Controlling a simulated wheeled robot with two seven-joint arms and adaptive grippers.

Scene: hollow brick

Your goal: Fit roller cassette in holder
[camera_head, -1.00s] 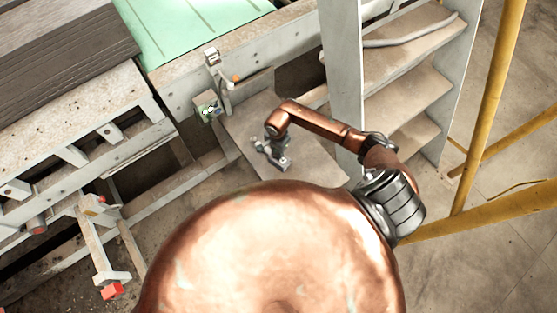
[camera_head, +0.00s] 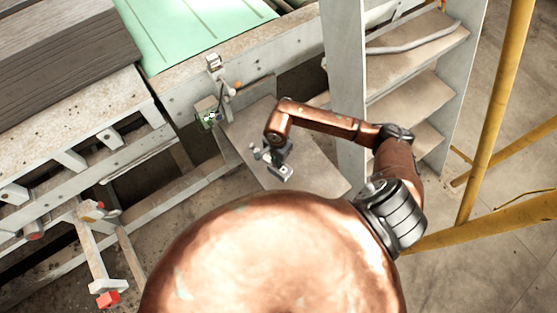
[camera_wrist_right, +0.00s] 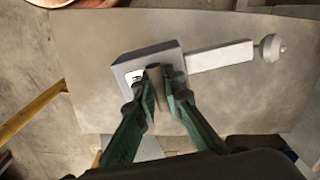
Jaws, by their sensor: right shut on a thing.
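The roller cassette (camera_wrist_right: 150,65) is a grey block with a small white label, a light bar and a round knob at the bar's far end. My right gripper (camera_wrist_right: 160,80) is shut on it in the right wrist view, with a brownish cylindrical part between the fingers. In the head view my right gripper (camera_head: 276,160) and the cassette (camera_head: 283,173) are above a grey plate, and the fingers are too small to make out. A bracket with a light block on top (camera_head: 214,63) stands on the machine's side, left of the gripper; I cannot tell whether it is the holder. My left gripper is not in view.
The grey plate (camera_head: 318,172) lies below the gripper. Steps (camera_head: 410,100) and a yellow railing (camera_head: 490,110) stand to the right. A small green-grey box (camera_head: 207,115) is fixed to the machine's side. A green belt (camera_head: 190,30) and dark stacked boards (camera_head: 60,45) are behind.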

